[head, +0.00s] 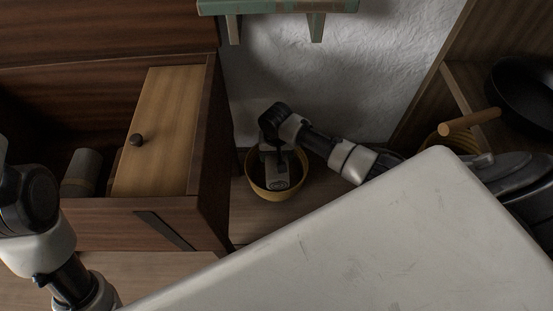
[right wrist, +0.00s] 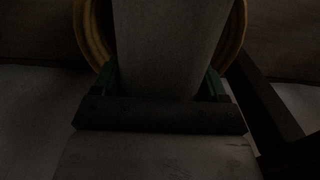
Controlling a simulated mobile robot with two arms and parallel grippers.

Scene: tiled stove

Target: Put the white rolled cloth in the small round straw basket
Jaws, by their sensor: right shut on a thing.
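The small round straw basket (head: 261,190) stands on the floor between the wooden cabinet and the white wall. My right gripper (head: 277,184) points down into its opening; its body hides much of the inside. In the dim right wrist view, the gripper (right wrist: 163,88) is shut on the white rolled cloth (right wrist: 170,45), which looks pale grey between the green-edged fingers. The yellow basket rim (right wrist: 92,40) curves around the cloth there. I cannot tell whether the cloth touches the basket bottom. Only part of my left arm shows at the left edge; its gripper is out of view.
An open dark wooden cabinet (head: 206,215) with a light wooden panel (head: 160,130) stands left of the basket. A grey roll-shaped thing (head: 83,170) lies inside it. A green shelf (head: 280,6) is above. A wooden shelf with a black pan (head: 520,95) is at right.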

